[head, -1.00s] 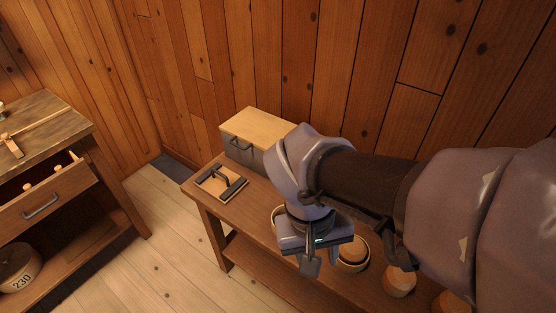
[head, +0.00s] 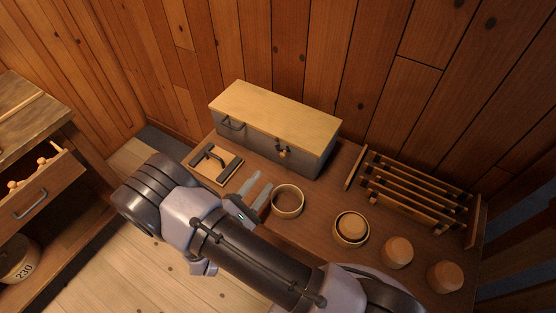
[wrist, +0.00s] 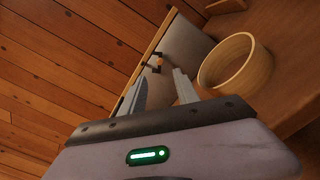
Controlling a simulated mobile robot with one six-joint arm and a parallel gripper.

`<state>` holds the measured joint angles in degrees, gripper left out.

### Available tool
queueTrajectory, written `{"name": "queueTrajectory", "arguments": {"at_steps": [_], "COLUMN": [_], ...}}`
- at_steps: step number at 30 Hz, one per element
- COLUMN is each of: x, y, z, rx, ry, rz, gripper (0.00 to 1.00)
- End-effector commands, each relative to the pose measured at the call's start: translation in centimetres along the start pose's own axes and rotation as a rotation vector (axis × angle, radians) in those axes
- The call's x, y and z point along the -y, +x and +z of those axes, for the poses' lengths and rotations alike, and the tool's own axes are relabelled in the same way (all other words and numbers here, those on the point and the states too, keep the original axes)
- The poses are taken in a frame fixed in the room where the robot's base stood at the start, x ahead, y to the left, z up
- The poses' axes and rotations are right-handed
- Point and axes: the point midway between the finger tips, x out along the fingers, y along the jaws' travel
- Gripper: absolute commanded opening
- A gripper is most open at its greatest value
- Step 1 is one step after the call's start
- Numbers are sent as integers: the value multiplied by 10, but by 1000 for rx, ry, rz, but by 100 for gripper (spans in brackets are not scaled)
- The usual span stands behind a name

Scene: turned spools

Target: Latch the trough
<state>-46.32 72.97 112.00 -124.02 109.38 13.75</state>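The trough (head: 262,142) is a grey box with a pale wooden lid (head: 275,112) lying shut on top, against the back wall at the rear of the bench. A small dark latch with a brass-coloured part (head: 284,150) is on its front face; it also shows in the wrist view (wrist: 158,64), beyond my fingers. I cannot tell whether the latch is fastened. My gripper (head: 257,189) is open and empty in front of the trough, apart from it, its fingers pointing toward the front face. The fingers (wrist: 163,90) show spread apart in the wrist view.
An empty wooden ring bowl (head: 288,201) stands close to the right of my fingers. Another bowl holds a turned piece (head: 351,227); two more pieces and a slatted rack (head: 415,190) stand further right.

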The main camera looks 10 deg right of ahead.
Motion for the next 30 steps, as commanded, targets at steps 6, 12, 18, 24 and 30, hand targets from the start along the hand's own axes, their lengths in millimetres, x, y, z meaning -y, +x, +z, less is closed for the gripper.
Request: {"name": "queueTrajectory", "arguments": {"at_steps": [6,12,18,24,30], "x": [3,2,0,0,0], "y": [62,94,103,103,103], "z": [-1,0,1,1,1], "rx": [5,2,1,1,1], "ry": [2,1,-1,0,0], "rz": [-5,-3,-1,-1,-1], "gripper": [37,37,37,33,0]}}
